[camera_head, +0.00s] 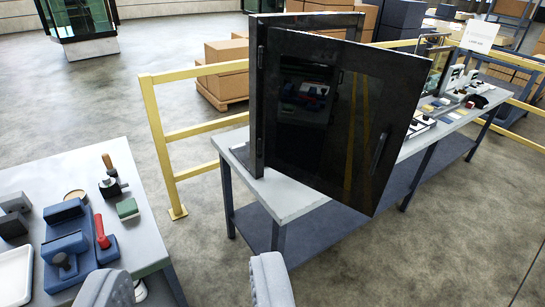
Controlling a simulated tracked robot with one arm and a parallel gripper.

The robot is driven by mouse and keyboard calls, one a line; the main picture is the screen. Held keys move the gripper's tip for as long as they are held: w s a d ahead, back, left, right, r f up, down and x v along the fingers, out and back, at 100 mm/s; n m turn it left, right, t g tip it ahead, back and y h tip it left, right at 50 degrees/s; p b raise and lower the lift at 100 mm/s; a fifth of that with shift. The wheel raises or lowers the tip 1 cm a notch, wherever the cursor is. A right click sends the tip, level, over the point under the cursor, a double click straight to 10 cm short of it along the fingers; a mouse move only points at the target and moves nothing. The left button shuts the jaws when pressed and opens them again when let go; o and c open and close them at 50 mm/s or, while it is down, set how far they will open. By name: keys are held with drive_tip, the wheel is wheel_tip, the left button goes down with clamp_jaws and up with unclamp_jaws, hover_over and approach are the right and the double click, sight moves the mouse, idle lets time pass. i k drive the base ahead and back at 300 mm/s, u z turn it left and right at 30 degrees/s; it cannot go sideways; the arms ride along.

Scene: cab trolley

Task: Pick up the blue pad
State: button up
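On the table at left (150,228) are several blue things. A blue block (63,211) lies near the middle, and a larger blue piece with a round knob (66,262) sits in front of it. I cannot tell which of these, if either, is the blue pad. A small dark green pad (127,208) lies near the table's right edge. My gripper (188,285) shows at the bottom edge with its two grey fingers wide apart and nothing between them. Its left finger overlaps the table's front right corner in the picture.
A red-handled tool (102,232), a wooden-handled tool (108,165), a tan disc (75,195) and a white tray (14,276) share the table. A yellow rail (163,150) stands behind. A large black-framed cabinet (335,110) stands on another bench (290,205). Bare floor separates the tables.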

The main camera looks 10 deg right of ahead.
sight(435, 104)
drive_tip(key=u, duration=0.2)
drive_tip(key=i, duration=0.2)
drive_tip(key=z, duration=1.65)
drive_tip(key=i, duration=3.25)
drive_tip(key=z, duration=0.45)
